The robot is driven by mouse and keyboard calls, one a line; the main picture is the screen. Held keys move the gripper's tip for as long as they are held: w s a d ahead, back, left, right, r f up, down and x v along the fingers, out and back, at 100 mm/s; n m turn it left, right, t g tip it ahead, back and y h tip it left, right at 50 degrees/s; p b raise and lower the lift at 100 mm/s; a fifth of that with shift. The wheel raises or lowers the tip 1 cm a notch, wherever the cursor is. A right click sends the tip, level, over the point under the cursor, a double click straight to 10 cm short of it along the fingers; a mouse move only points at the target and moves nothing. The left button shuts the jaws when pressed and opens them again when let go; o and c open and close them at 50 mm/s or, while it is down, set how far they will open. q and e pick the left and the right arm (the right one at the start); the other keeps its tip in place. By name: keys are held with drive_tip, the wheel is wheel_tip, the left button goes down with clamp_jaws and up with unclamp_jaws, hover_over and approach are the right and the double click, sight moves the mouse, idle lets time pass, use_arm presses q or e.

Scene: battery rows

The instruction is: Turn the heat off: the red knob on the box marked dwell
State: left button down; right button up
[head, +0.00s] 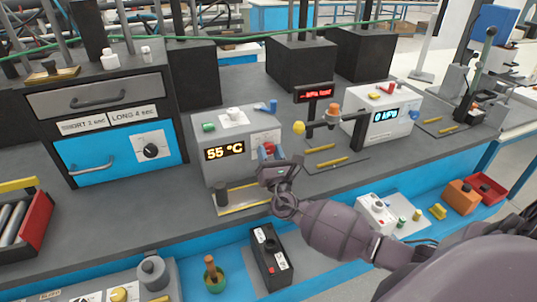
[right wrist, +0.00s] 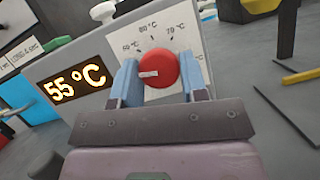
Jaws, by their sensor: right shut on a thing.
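The red knob (head: 267,149) is on the front of a grey box (head: 212,178) whose display reads 55 °C. In the right wrist view the red knob (right wrist: 162,72) sits on a white dial plate with temperature marks, and its white pointer mark faces left. My right gripper (head: 268,160) has its two blue fingers on either side of the knob and is shut on it; the fingers also show in the right wrist view (right wrist: 157,66). I cannot read the word dwell on any box. My left gripper is not in view.
A cabinet (head: 100,101) with a blue drawer, a black dial and labels stands left of the grey box. A white box (head: 378,125) with a blue display stands to the right. A black battery (head: 270,258) is at the front. Yellow sticks lie on dark plates right of the gripper.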

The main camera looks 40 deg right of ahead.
drive_tip(key=shift+f+n+y, duration=0.1)
drive_tip(key=shift+n+y, duration=0.7)
drive_tip(key=shift+n, duration=1)
drive_tip(key=o, duration=0.9)
drive_tip(key=shift+d, duration=0.1)
drive_tip(key=shift+s, duration=0.1)
drive_tip(key=shift+s+f, duration=0.1)
drive_tip(key=shift+s, duration=0.15)
drive_tip(key=b+v, duration=0.1)
drive_tip(key=v, duration=0.8)
drive_tip(key=shift+f, duration=0.25)
drive_tip(key=shift+s+f, duration=0.1)
drive_tip(key=shift+s, duration=0.4)
